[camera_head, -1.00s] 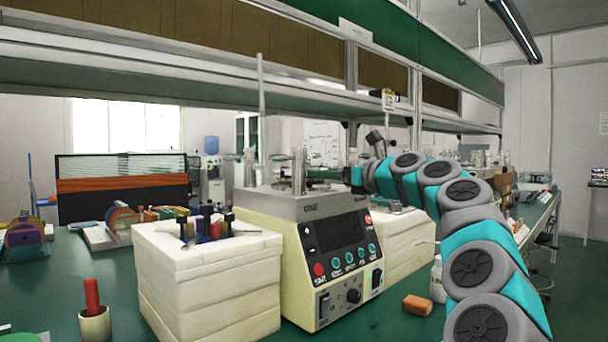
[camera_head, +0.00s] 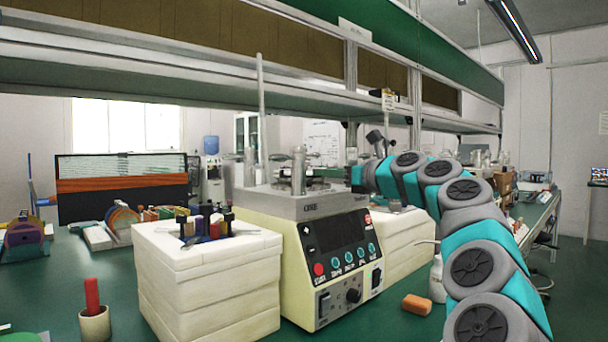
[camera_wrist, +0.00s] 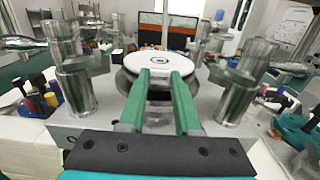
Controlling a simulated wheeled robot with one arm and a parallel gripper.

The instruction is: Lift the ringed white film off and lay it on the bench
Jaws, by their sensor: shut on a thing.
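The white film (camera_wrist: 157,62) is a round white disc with a dark ring mark, seen in the wrist view just beyond my fingertips. My gripper (camera_wrist: 160,78) has two green fingers reaching to the near edge of the disc, shut on it. The disc sits over the round plate of the lapping machine (camera_head: 330,262), which has a cream body and a grey top. Whether the film is clear of the plate I cannot tell. In the head view the fingertips and film are hidden among the machine's metal posts. The green bench (camera_head: 385,325) lies around the machine.
Metal cylinders (camera_wrist: 72,90) stand on both sides of my fingers, with another (camera_wrist: 238,90) at the right. White block stacks (camera_head: 205,285) flank the machine.

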